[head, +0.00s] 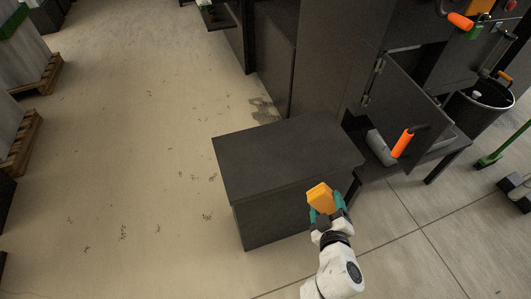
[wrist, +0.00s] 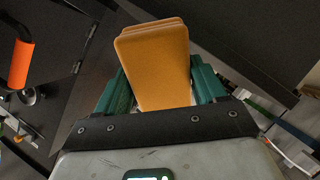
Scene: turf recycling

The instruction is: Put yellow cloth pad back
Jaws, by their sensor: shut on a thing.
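The yellow cloth pad (head: 320,196) is an orange-yellow block with rounded corners. My gripper (head: 328,207) is shut on it, with a green finger on each side. In the head view the pad is in front of the right front part of a dark box-like cabinet (head: 285,150); its height against the cabinet top is hard to tell. In the wrist view the pad (wrist: 155,62) stands out beyond the green fingers (wrist: 155,95), and its lower end is between them.
A dark machine with an open door (head: 400,105) and an orange handle (head: 402,142) stands right of the cabinet. A black bucket (head: 480,103) is at the far right. The cabinet top is bare. Floor on the left is open, with scattered dark debris and pallets (head: 20,145) at the edge.

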